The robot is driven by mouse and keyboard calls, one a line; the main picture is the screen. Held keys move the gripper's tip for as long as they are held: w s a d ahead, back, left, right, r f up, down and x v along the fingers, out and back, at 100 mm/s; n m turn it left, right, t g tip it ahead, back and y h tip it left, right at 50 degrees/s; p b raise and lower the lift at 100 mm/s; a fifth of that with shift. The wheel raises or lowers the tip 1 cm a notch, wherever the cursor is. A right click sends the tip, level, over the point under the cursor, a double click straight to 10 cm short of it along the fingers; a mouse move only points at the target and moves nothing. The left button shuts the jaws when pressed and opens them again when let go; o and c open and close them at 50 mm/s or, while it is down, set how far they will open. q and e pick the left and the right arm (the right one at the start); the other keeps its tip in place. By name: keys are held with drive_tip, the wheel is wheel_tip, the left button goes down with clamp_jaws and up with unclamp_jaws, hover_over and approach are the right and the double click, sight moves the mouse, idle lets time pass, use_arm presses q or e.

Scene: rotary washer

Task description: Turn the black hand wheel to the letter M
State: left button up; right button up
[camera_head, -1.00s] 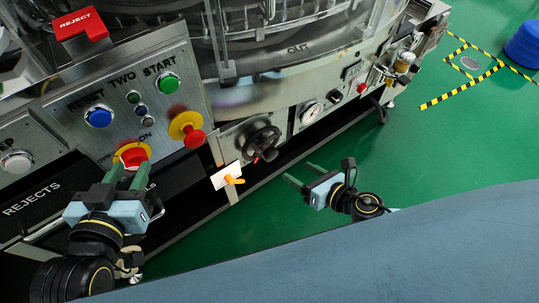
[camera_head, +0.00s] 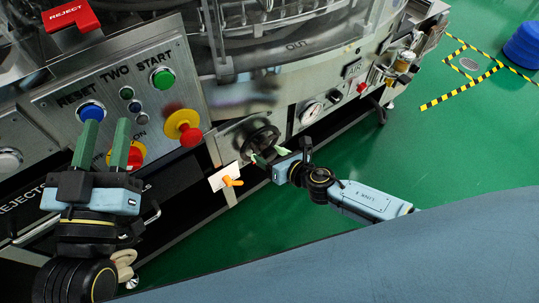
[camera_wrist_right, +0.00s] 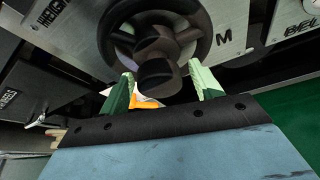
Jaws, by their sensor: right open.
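The black hand wheel (camera_head: 262,139) is on the front panel of the machine. In the right wrist view the wheel (camera_wrist_right: 207,22) fills the top middle, with a black knob (camera_wrist_right: 157,76) at its lower part. The letter M (camera_wrist_right: 224,38) is on the panel just right of the wheel. My right gripper (camera_head: 264,156) is at the wheel's lower side. Its green fingers (camera_wrist_right: 163,86) are open on either side of the knob; I cannot tell whether they touch it. My left gripper (camera_head: 107,135) is open, in front of the button panel near the blue button.
The panel holds a blue reset button (camera_head: 91,111), a green start button (camera_head: 162,78), and a red knob on yellow (camera_head: 184,127). An orange-handled switch (camera_head: 231,181) is left of my right gripper. A gauge (camera_head: 311,112) is right of the wheel.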

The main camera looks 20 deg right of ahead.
drive_tip(key=shift+w, duration=0.1)
drive_tip(key=shift+c, duration=0.2)
drive_tip(key=c, duration=1.3)
